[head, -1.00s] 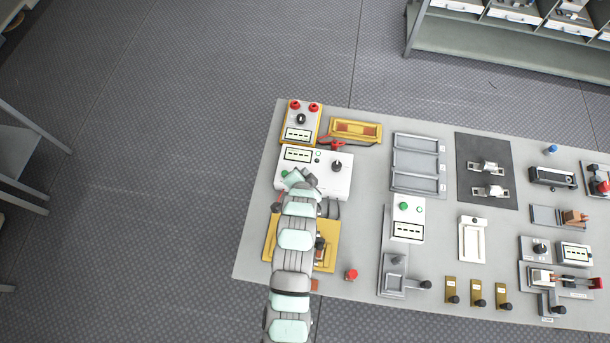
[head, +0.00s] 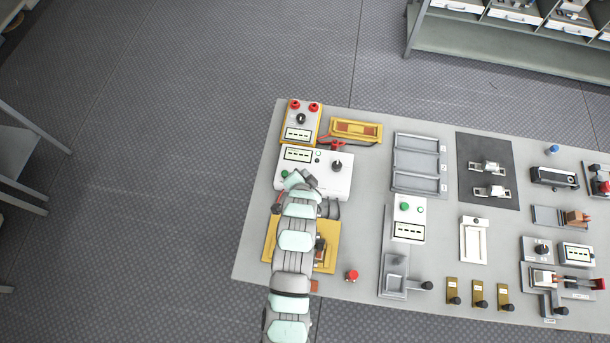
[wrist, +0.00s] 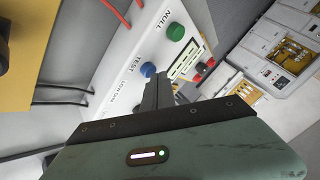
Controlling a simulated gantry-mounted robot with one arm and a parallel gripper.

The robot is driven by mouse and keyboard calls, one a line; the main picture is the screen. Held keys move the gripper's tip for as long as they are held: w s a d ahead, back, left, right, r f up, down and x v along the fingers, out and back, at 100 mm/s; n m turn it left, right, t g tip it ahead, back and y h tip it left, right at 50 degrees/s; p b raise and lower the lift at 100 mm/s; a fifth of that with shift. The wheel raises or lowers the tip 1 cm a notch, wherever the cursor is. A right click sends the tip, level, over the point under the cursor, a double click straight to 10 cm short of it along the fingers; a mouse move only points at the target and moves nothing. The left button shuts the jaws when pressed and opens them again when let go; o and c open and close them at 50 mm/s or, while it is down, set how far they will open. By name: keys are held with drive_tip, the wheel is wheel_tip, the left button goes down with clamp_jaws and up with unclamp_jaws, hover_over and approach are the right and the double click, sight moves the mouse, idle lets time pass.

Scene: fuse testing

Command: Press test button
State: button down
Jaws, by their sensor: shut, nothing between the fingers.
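The white tester box (head: 345,183) stands at the left of the bench, partly covered by my arm. In the wrist view, its panel (wrist: 122,68) carries a blue button (wrist: 148,69) beside the word TEST and a green button (wrist: 176,31) beside the word NULL. A small display (wrist: 184,60) sits next to them. My gripper (wrist: 160,80) is shut and empty, its dark fingertips close to the blue button in the picture. I cannot tell whether they touch it. In the head view, my arm hides the fingertips and the blue button.
Behind the box is a yellow-edged unit (head: 301,122) with red terminals, next to a yellow fuse holder (head: 356,131) with red leads. A yellow fixture (head: 328,256) lies partly under my arm. A red button (head: 352,275) and grey trays (head: 416,161) are to the right.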

idle(0.6)
drive_tip(key=shift+r, duration=0.75)
drive_tip(key=shift+r+p, duration=1.05)
drive_tip(key=shift+r, duration=1.45)
